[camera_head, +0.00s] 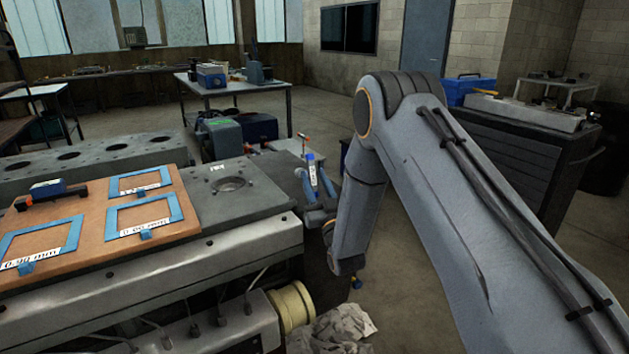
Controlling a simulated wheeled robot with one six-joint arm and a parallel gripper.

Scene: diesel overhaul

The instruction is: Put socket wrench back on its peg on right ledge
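My arm reaches in from the right and bends down beside the right end of the engine block (250,240). My gripper (318,207) is at that end, small and partly hidden by my own wrist. A blue-and-white upright item (312,172) shows just above my gripper; I cannot tell whether it is held or stands behind. A thin tool with a red-orange end (303,143) stands just beyond it. I cannot make out the socket wrench, its peg or the right ledge with certainty. I cannot see whether the fingers are open or shut.
A brown board (95,220) with blue frames and a blue-black tool (50,190) lies on the block. Crumpled grey cloth (335,328) lies below on the right. A dark tool cabinet (510,160) stands at right. Bare floor (320,110) lies behind.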

